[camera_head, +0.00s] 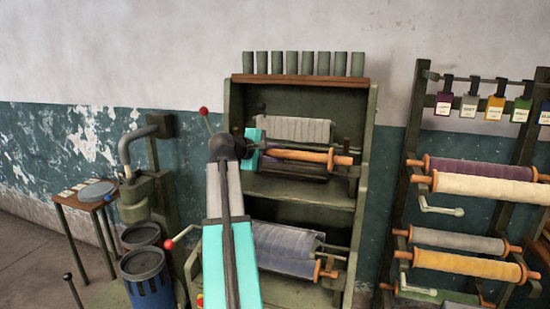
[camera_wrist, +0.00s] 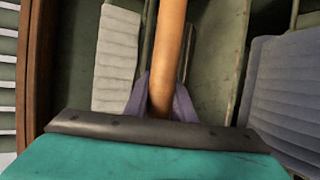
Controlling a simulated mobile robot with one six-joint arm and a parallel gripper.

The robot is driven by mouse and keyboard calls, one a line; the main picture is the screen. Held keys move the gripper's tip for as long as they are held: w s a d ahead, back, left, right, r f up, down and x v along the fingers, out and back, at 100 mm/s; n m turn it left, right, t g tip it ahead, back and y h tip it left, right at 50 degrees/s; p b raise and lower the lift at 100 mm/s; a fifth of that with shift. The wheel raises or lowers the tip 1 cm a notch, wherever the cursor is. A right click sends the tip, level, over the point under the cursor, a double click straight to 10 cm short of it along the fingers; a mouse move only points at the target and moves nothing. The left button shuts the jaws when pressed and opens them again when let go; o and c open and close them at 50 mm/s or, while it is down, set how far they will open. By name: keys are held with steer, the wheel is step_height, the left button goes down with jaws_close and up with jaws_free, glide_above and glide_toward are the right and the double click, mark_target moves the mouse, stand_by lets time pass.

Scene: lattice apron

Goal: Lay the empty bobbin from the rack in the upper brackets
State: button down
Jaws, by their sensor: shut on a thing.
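My gripper (camera_wrist: 160,105) is shut on a bare wooden bobbin (camera_head: 300,156), which also shows in the wrist view (camera_wrist: 168,45) running up from between the fingers. In the head view the bobbin lies roughly level in front of the upper part of the green machine (camera_head: 232,105), before a pale grey ribbed cloth (camera_head: 295,129). Its right end is close to the right upper bracket (camera_head: 353,172); I cannot tell whether they touch. The left upper bracket is hidden behind my gripper and arm. The rack (camera_head: 396,210) stands at the right.
A bluish cloth roll (camera_head: 285,245) sits lower in the machine. The rack holds several wound bobbins, including a yellow one (camera_head: 465,267). A red-knobbed lever (camera_head: 205,112) rises beside my arm. Bins (camera_head: 145,265) and a small table (camera_head: 75,200) stand left.

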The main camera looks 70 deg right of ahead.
steer(key=shift+w+d+f+b, duration=0.15)
steer(key=shift+d+b, duration=0.1)
steer(key=shift+d, duration=1.6)
steer(key=shift+d+f+b, duration=0.2)
steer(key=shift+d+b, duration=0.1)
steer(key=shift+d, duration=1.55)
steer(key=shift+w+d+f+b, duration=0.15)
steer(key=shift+d+b, duration=0.1)
steer(key=shift+d, duration=1.6)
steer(key=shift+r, duration=0.1)
steer(key=shift+a+f+b, duration=0.1)
steer(key=shift+f+b, duration=0.25)
steer(key=shift+f, duration=1.2)
